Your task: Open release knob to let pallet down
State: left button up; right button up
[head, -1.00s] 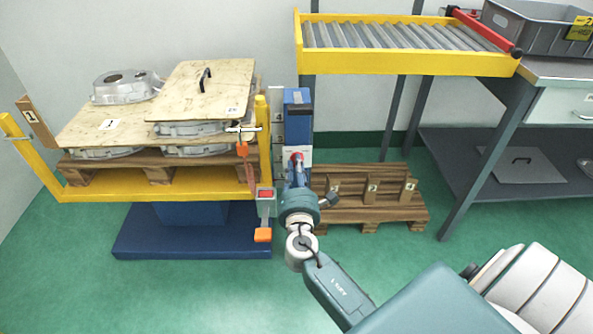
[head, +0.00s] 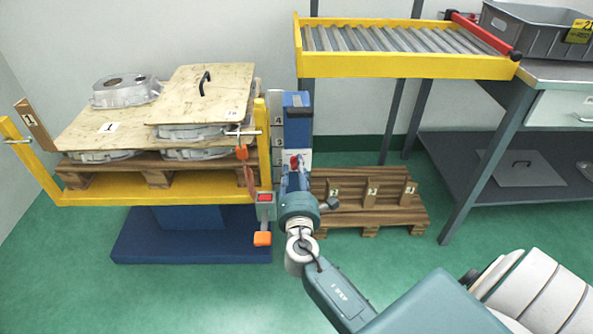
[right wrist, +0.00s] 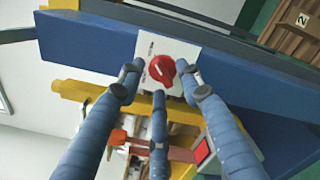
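The red release knob (right wrist: 162,68) sits on a white panel (right wrist: 181,46) on the blue lift column (head: 298,128). It also shows in the head view (head: 295,161). My right gripper (right wrist: 161,72) is open in front of the knob, with fingertips to its left, right and below; gaps show at the sides. I cannot tell whether any finger touches it. The wooden pallet (head: 115,175) rests raised on the yellow lift frame (head: 150,194), bearing aluminium castings (head: 126,90) and plywood sheets (head: 207,92). My left gripper is not in view.
An orange-handled part (head: 262,239) and a red-topped grey box (head: 265,198) are close left of my right arm. Another pallet (head: 372,217) lies on the floor to the right. A yellow roller conveyor (head: 400,66) and a grey bench (head: 558,72) stand at right.

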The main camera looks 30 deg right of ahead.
jog(key=v, duration=1.2)
